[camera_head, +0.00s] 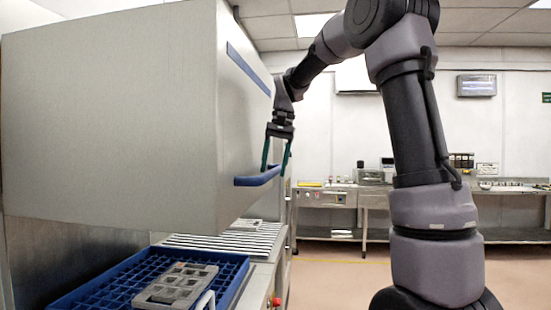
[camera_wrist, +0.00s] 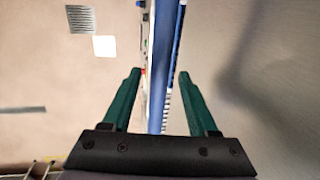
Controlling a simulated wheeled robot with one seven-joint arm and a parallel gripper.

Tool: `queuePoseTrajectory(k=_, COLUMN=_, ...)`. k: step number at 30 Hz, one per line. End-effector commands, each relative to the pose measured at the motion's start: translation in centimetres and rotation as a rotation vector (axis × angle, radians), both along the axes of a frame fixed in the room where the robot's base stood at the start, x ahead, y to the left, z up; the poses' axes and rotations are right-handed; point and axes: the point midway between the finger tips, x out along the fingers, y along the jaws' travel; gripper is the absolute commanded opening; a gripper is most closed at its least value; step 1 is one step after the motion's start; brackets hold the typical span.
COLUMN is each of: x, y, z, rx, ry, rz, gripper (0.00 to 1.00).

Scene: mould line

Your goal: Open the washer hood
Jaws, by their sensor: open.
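The washer hood (camera_head: 120,110) is a large grey metal box at the left in the head view. A blue bar handle (camera_head: 257,177) sticks out near its lower front edge. My gripper (camera_head: 275,172) is at this handle, with its green fingers pointing down. In the wrist view, the open fingers (camera_wrist: 158,75) stand on either side of the blue handle (camera_wrist: 162,60), with visible gaps to it. The hood's grey face (camera_wrist: 260,70) fills the right of that view. Whether the fingers touch the handle cannot be told from the head view.
Below the hood, a blue rack (camera_head: 85,297) holds a grey mould part (camera_head: 175,286) on the washer's table. A slatted roller track (camera_head: 215,246) lies behind it. A steel bench (camera_head: 330,197) with equipment stands along the back wall. Open floor (camera_head: 345,275) lies to the right.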

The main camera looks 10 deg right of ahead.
Motion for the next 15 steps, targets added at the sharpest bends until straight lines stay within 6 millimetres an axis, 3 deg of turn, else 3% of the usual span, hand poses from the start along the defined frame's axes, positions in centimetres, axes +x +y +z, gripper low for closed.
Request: queuePoseTrajectory(k=15, x=-0.6, y=-1.6, z=8.8, rx=0.000, ry=-0.003, rz=-0.002, gripper=0.59)
